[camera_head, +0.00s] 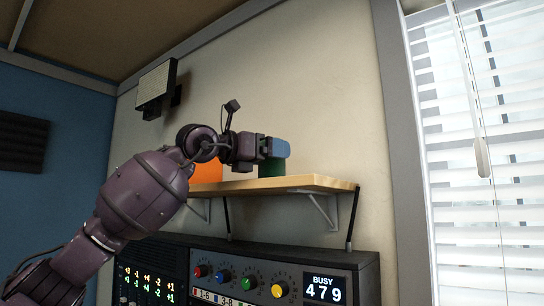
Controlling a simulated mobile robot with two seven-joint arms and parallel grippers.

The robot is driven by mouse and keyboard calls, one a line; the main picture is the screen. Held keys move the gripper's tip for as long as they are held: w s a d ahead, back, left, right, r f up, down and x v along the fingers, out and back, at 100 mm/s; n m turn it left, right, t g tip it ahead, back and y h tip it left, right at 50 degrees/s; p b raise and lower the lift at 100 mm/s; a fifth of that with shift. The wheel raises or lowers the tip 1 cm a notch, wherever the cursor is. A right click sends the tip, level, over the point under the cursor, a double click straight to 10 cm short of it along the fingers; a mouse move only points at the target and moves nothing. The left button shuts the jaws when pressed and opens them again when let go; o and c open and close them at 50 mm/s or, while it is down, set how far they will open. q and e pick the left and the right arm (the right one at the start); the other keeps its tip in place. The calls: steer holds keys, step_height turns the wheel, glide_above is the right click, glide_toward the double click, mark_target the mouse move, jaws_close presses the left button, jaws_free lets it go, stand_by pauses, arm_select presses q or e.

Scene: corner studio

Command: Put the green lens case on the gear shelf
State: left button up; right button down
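The gear shelf (300,183) is a light wooden board on white and dark brackets on the beige wall. A green block-like thing, which looks like the green lens case (273,167), is at the shelf top just below and right of my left gripper (266,148). A blue rounded thing (280,148) shows right above the green one, at my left fingertips. I cannot tell whether the fingers are shut on either, or whether the green thing rests on the board. My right gripper is out of view.
An orange thing (208,172) stands on the shelf's left part, partly behind my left arm. The shelf's right end is bare. Below is a dark equipment rack (345,262) with coloured knobs and a "BUSY 479" display. A window with blinds (480,150) is at right.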

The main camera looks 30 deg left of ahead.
arm_select(q)
steer(key=b+v, duration=0.2)
steer(key=v, duration=0.9)
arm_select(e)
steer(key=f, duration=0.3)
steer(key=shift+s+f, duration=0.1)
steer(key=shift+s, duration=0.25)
